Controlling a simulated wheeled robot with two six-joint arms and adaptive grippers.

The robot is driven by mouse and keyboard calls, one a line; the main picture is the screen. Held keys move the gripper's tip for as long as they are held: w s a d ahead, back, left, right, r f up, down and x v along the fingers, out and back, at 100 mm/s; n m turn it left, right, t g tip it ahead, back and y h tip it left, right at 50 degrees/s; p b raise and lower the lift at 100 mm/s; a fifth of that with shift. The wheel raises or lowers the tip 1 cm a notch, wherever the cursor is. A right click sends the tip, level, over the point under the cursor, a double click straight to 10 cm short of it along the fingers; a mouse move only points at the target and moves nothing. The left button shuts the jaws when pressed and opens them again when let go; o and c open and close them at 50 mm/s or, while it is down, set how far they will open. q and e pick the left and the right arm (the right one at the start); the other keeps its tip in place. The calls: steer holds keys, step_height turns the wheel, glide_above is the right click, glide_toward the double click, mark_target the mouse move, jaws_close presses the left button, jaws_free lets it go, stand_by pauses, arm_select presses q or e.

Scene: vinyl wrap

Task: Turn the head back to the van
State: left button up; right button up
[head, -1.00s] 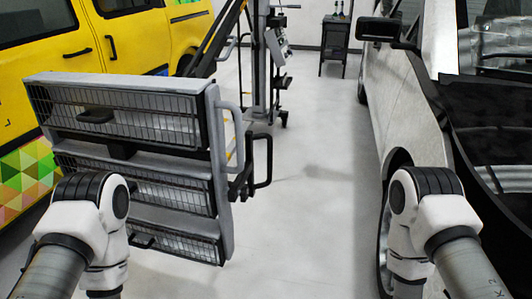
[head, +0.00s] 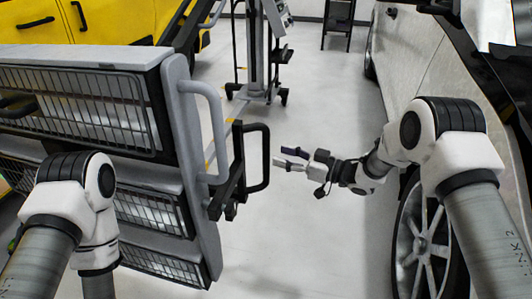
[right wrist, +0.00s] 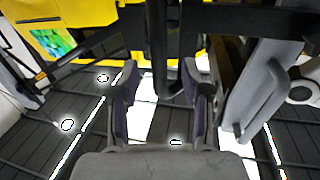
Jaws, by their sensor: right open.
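The lamp head (head: 90,52), a grey frame with stacked caged lamps, fills the left of the head view. A grey handle (head: 212,130) and a black handle (head: 264,155) stick out from its right side. In the right wrist view a grey handle (right wrist: 262,105) stands to the right of the open fingers. The yellow van (head: 60,25) is behind the lamp head. My left gripper is out of view; only its upper arm shows.
The lamp's wheeled stand (head: 256,50) is at the back. A silver vehicle (head: 405,65) with a spoked wheel (head: 422,245) stands close on the right, beside my right arm. The pale floor (head: 325,95) between is clear. A dark small table (head: 338,22) is at the far end.

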steer(key=x, duration=0.5)
steer(key=shift+w+a+f+b, duration=0.2)
steer(key=shift+w+a+b, duration=0.1)
steer(key=shift+b, duration=0.1)
steer(key=shift+c, duration=0.3)
jaws_close()
steer(key=shift+s, duration=0.1)
